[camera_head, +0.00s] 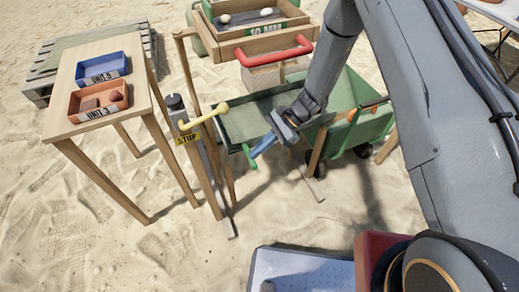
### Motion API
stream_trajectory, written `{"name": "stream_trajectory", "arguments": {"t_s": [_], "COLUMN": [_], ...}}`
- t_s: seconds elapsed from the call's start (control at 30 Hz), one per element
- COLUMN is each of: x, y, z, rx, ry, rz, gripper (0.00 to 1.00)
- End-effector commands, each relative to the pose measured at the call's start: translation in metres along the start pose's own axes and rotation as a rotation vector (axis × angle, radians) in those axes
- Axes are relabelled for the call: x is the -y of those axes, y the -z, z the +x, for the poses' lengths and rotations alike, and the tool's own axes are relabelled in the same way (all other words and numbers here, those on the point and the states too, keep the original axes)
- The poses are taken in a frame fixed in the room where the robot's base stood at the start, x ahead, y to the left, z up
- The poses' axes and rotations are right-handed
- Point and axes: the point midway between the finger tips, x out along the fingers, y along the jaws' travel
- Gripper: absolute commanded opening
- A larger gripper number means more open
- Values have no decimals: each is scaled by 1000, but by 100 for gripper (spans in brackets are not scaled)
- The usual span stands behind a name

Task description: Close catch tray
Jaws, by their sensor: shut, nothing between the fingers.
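The catch tray (243,121) is a green, shallow tray under the wooden sieve frame, sticking out toward the front left. A small green handle (249,157) shows at its front. My gripper (254,153) is shut and empty, its blue fingers pointing down and left beside that handle. I cannot tell whether they touch it. My wrist and forearm cover part of the tray's right side.
A yellow lever (204,116) with a STOP sign (187,138) is just left of the tray. A red handle (276,51) sits above. A green cart (353,133) stands behind right. A wooden table (90,56) holds blue (101,68) and orange (98,100) bins. Sand in front is open.

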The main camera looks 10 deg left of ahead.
Motion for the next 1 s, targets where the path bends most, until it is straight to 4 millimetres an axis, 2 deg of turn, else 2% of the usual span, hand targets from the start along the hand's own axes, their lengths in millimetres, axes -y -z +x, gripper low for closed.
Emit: {"name": "stream_trajectory", "arguments": {"t_s": [0.03, 0.17, 0.5, 0.7, 0.83, 1.0], "x": [-5, -5, -6, -5, -5, -6], "y": [6, 1, -17, -29, -34, -36], "z": [9, -2, -75, -112, -128, -138], "rx": [-12, -10, 3, 4, 5, 5], "ry": [-10, -7, 11, 8, 6, 4], "rz": [3, 2, -2, -5, -5, -4], "gripper": [0, 0, 0, 0, 0, 0]}}
